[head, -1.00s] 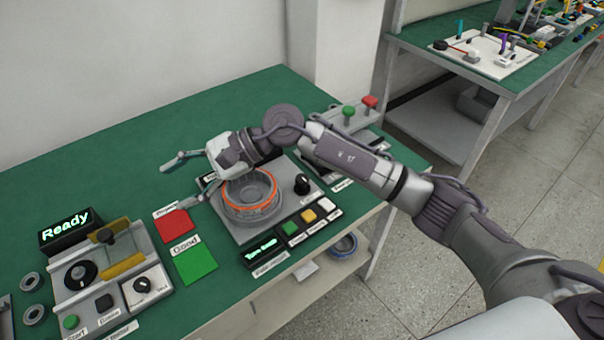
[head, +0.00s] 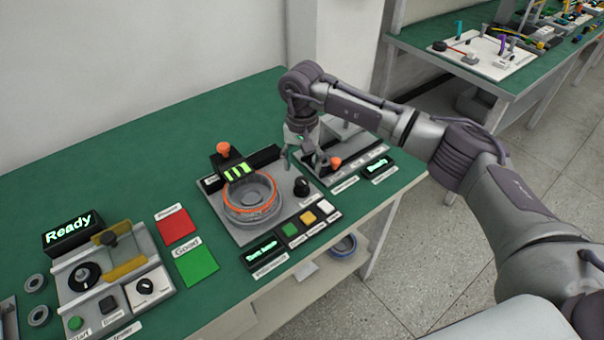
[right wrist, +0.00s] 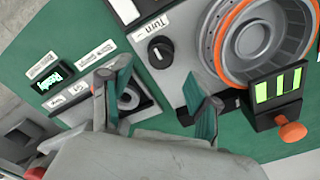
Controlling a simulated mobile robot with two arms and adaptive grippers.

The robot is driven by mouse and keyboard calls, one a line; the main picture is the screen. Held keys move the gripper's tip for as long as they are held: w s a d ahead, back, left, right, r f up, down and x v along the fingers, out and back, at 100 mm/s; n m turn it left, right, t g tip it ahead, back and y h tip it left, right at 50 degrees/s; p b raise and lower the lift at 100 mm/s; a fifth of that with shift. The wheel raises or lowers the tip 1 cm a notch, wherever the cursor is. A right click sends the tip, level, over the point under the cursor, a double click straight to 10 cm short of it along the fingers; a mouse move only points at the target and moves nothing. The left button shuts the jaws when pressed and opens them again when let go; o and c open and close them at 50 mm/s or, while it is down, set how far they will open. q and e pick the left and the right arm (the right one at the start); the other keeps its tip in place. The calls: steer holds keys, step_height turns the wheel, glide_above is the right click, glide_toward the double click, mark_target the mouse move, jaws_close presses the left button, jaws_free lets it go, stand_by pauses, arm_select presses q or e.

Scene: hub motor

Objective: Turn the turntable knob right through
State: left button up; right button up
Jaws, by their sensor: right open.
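The black turntable knob (head: 303,187) stands on the grey base plate beside the turntable, and its "Turn" label shows in the right wrist view, where the knob (right wrist: 160,52) has a white pointer mark. The turntable carries a grey ring with an orange band (head: 252,207). A black block with green bars and an orange handle (head: 236,170) stands at the ring's back edge. My right gripper (head: 305,163) is open and empty, pointing down above and behind the knob. In the wrist view its fingers (right wrist: 160,92) are apart, with the knob between and beyond them. My left gripper is out of view.
A lit "Turn base" display (head: 262,250) and small coloured buttons (head: 308,217) lie in front of the plate. Another station with a lit display (head: 379,168) is to the right. Red (head: 176,226) and green (head: 197,265) pads and a "Ready" station (head: 72,229) are left.

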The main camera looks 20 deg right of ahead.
mark_target(302, 180)
steer(key=shift+f+p, duration=0.3)
steer(key=shift+f, duration=2.35)
steer(key=c, duration=1.1)
steer(key=shift+c, duration=0.2)
